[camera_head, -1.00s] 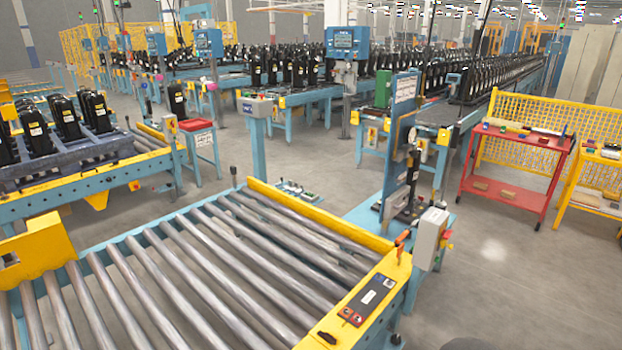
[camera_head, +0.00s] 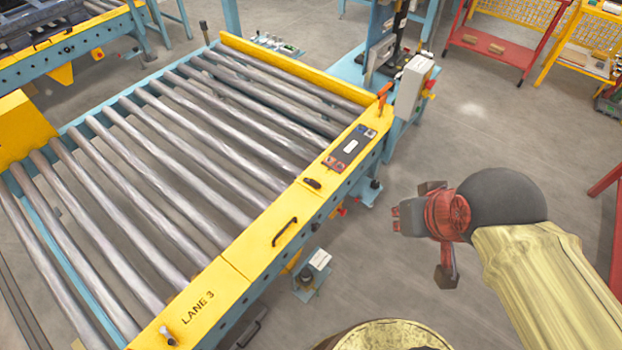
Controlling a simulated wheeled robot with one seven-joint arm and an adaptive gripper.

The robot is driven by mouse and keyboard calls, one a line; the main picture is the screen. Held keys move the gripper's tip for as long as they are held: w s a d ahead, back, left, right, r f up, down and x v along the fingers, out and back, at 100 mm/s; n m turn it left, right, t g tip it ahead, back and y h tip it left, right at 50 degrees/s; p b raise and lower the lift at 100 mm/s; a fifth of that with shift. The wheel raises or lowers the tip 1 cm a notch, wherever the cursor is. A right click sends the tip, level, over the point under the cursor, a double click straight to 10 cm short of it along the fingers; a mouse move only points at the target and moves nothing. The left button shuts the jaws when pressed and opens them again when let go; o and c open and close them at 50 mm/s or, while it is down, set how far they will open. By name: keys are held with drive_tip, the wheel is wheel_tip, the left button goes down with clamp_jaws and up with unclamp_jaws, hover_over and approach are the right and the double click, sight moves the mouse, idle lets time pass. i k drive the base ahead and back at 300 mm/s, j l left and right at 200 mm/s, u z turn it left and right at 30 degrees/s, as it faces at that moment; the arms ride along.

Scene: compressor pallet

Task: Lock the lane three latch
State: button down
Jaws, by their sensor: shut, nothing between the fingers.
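The lane three conveyor (camera_head: 197,303) has a yellow side rail labelled "LANE 3" and bare steel rollers. An orange-red lever (camera_head: 384,90) stands up at the rail's far corner. A black bar handle (camera_head: 285,232) and a small black knob (camera_head: 312,183) sit on the rail, and a small metal pin (camera_head: 167,335) stands near the label. I cannot tell for certain which of these is the latch. My gripper (camera_head: 398,216) is shut and empty, to the right of the rail and apart from it. My arm reaches in from the lower right.
A dark panel (camera_head: 350,147) with red buttons is set in the rail. A grey control box (camera_head: 413,87) stands beyond the orange-red lever. A red cart (camera_head: 490,45) is at the back right. Open floor lies between the rail and the cart.

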sight(312, 181)
drive_tip(key=u, duration=0.3)
drive_tip(key=i+l+u, duration=0.55)
drive_tip(key=l+u, duration=0.3)
drive_tip(key=i+l, duration=0.15)
drive_tip(key=l, duration=0.15)
drive_tip(key=i+l, duration=0.15)
drive_tip(key=l, duration=0.2)
drive_tip(key=i+l+u, duration=0.1)
drive_tip(key=l, duration=0.2)
